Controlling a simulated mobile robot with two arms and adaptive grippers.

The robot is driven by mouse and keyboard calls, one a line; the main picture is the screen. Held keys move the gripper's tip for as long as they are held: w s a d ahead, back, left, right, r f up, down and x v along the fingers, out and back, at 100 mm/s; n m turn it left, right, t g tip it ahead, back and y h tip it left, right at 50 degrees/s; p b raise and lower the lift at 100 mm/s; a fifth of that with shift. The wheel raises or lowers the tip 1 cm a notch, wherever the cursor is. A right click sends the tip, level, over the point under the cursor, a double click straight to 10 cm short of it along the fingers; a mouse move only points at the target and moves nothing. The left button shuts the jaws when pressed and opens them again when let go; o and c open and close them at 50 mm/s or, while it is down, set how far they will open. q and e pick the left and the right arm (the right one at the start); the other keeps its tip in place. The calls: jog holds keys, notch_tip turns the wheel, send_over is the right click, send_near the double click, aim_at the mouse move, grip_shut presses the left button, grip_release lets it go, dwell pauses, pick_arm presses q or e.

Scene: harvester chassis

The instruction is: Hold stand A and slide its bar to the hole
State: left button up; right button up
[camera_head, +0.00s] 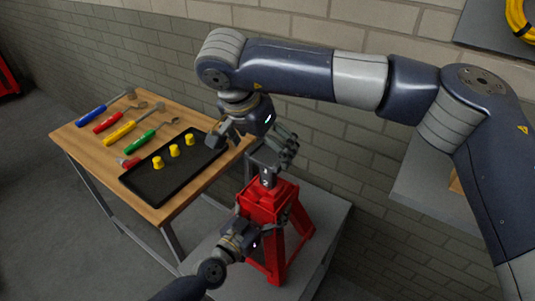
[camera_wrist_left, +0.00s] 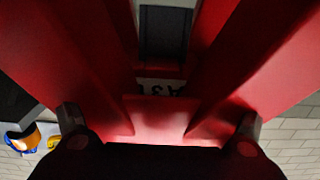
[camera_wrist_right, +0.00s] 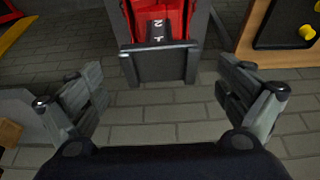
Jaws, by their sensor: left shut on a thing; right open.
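The red stand (camera_head: 265,205) stands upright on a grey platform, with a dark grey bar (camera_head: 267,178) rising from its top. My left gripper (camera_head: 262,222) is shut on the stand's red body below the top. In the left wrist view the stand (camera_wrist_left: 165,118) fills the space between the fingers, and a partly shaded label shows on it. My right gripper (camera_head: 254,142) is open above the stand. In the right wrist view the bar's wide grey head (camera_wrist_right: 160,62) lies beyond and between the open fingers, not gripped. I cannot make out the hole.
A wooden table (camera_head: 165,210) at the left carries a black tray (camera_head: 172,184) with several yellow pieces, and several hand tools. A brick wall runs behind. A grey platform (camera_head: 322,245) lies under the stand; another grey surface (camera_head: 420,195) is at the right.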

pick_arm(q)
jog(key=shift+f, duration=0.15)
pick_arm(e)
jog(key=v, duration=0.6)
jog(key=shift+r, duration=0.35)
jog(key=shift+s+a, duration=0.1)
jog(key=shift+s, duration=0.05)
pick_arm(q)
jog(key=o, duration=2)
